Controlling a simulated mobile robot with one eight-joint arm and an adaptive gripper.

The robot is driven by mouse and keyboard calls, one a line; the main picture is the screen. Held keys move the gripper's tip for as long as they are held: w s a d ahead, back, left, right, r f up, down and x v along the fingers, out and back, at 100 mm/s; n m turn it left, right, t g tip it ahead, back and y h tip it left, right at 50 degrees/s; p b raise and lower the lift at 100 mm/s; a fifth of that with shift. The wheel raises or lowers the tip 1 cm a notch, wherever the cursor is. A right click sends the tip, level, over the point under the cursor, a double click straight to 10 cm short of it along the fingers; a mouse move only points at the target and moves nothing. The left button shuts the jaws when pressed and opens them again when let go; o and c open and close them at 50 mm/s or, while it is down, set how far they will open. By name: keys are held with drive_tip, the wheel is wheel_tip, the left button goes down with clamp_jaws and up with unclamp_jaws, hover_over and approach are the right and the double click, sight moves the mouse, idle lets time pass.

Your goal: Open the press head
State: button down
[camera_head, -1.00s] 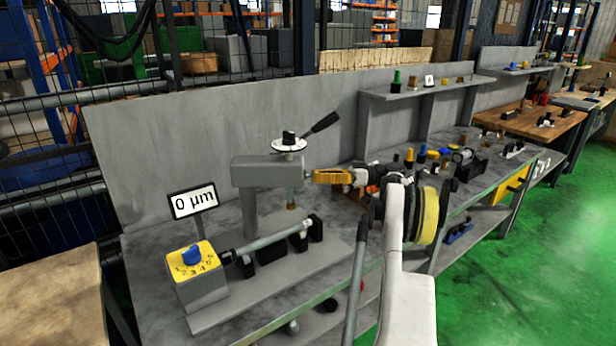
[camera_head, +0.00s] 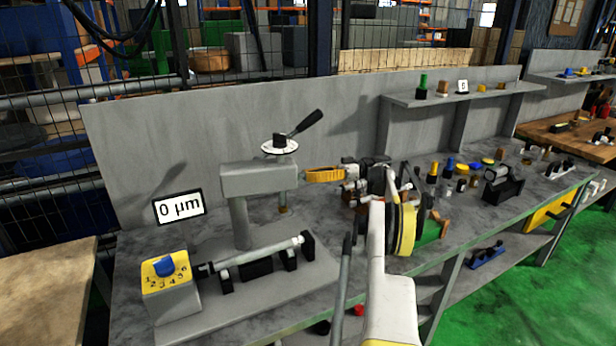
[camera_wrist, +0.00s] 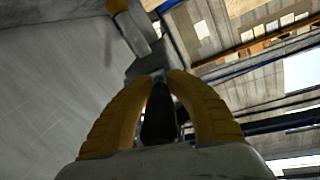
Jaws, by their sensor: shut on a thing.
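The press head (camera_head: 260,178) is a grey block on a column above the grinder bed. A pale disc (camera_head: 280,147) with a black lever (camera_head: 306,123) tops it, the lever slanting up to the right. My gripper (camera_head: 306,174) has yellow fingers and reaches in from the right, its tips at the head's right end. In the wrist view, the fingers (camera_wrist: 163,78) are closed around a dark tapered piece (camera_wrist: 158,118), with a grey part (camera_wrist: 148,62) just past the tips. The fingers hide that piece in the head view.
A cylindrical workpiece (camera_head: 262,252) lies below the head. A yellow-topped box with a blue dial (camera_head: 165,265) and a "0 µm" display (camera_head: 179,206) stand at left. Small parts (camera_head: 460,165) crowd the bench to the right. A grey panel (camera_head: 150,150) stands behind.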

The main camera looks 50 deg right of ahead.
drive_tip(key=c, duration=1.2)
unclamp_jaws()
drive_tip(key=shift+s+d, duration=0.1)
drive_tip(key=shift+s, duration=0.1)
drive_tip(key=shift+w+r, duration=0.1)
wheel_tip(320, 180, up, 10)
drive_tip(key=shift+f, duration=0.1)
